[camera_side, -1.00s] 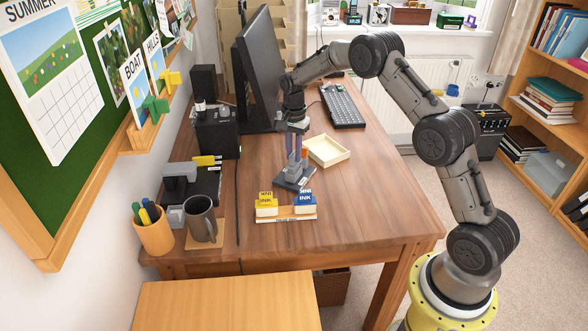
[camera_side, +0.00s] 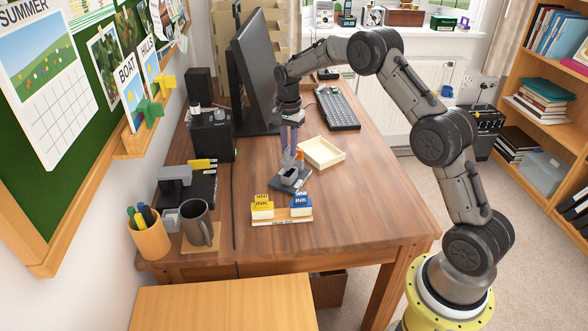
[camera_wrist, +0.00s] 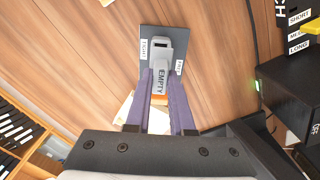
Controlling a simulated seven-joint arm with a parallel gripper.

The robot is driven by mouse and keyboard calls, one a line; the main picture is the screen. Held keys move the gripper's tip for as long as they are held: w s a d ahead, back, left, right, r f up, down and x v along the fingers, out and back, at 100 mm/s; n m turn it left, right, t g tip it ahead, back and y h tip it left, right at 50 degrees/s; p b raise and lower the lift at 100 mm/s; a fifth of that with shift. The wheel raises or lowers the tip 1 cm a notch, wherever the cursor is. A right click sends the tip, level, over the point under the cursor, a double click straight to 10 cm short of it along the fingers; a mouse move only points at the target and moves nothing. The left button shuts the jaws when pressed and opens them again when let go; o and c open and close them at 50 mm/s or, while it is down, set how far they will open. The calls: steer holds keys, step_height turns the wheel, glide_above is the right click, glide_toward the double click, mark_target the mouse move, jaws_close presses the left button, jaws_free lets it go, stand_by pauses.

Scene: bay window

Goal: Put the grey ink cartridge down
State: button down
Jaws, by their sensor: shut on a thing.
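The grey ink cartridge (camera_wrist: 161,78), marked EMPTY, shows between the two purple fingers in the wrist view. My gripper (camera_wrist: 160,73) is shut on it. In the side view, my gripper (camera_side: 290,150) points down just above a small dark grey stand (camera_side: 288,180) on the desk. The stand's labelled plate also shows in the wrist view (camera_wrist: 179,38), with a lighter grey slotted part on it. I cannot tell whether the cartridge still touches the stand.
An open cream box (camera_side: 322,153) stands right of the stand. Yellow (camera_side: 262,208) and blue (camera_side: 301,203) ink cartridges sit on a wooden holder in front. A monitor (camera_side: 257,70), keyboard (camera_side: 337,108) and mug (camera_side: 198,224) are around. The desk's right front is clear.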

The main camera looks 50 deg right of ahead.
steer(key=shift+s+a+f, duration=0.1)
steer(key=shift+s+f, duration=0.05)
steer(key=shift+s, duration=0.1)
steer(key=s+d+r+m, duration=0.3)
steer(key=s+d, duration=0.1)
steer(key=s, duration=0.2)
steer(key=s+d+r+m, duration=0.3)
steer(key=s+d+r, duration=0.1)
steer(key=s, duration=0.2)
glide_above(319, 161)
step_height(319, 161, down, 10)
steer(key=shift+f, duration=1.55)
steer(key=shift+a, duration=0.1)
steer(key=shift+f, duration=0.2)
steer(key=c, duration=0.8)
jaws_free()
